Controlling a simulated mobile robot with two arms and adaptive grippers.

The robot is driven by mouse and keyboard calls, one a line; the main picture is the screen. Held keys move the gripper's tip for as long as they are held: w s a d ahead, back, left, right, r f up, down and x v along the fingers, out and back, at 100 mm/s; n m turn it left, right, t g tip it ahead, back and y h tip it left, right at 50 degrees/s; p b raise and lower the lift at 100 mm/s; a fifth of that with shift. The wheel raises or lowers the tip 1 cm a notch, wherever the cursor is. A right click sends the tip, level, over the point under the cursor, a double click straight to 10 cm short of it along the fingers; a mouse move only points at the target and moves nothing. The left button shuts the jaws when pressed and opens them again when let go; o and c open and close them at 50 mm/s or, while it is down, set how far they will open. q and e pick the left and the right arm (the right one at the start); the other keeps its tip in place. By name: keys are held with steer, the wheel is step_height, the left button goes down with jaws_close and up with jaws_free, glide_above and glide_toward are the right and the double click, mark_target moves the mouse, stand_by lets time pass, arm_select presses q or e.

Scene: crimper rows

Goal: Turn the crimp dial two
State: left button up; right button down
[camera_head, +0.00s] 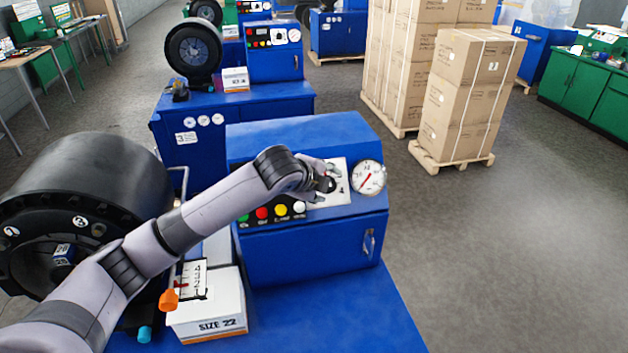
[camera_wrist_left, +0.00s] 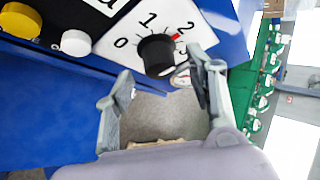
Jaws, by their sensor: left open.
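The crimp dial is a black knob on a white plate in the head view (camera_head: 327,185), on the blue machine's sloped panel; it also shows in the left wrist view (camera_wrist_left: 157,55). Its scale shows 0, 1, 2 and part of a 3. My left gripper (camera_head: 325,177) is at the dial in the head view. In the left wrist view its fingers (camera_wrist_left: 162,78) are open, with the knob ahead between them; I cannot tell whether they touch it. My right gripper is not in view.
A round gauge (camera_head: 368,177) sits right of the dial. Coloured buttons (camera_head: 281,209) sit left of it. A SIZE 22 box (camera_head: 208,318) and a large black drum (camera_head: 90,185) stand left of the blue machine (camera_head: 310,250). Floor is free at right.

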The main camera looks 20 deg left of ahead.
arm_select(q)
steer(key=v, duration=1)
steer(key=shift+r, duration=0.15)
steer(key=shift+s, duration=0.15)
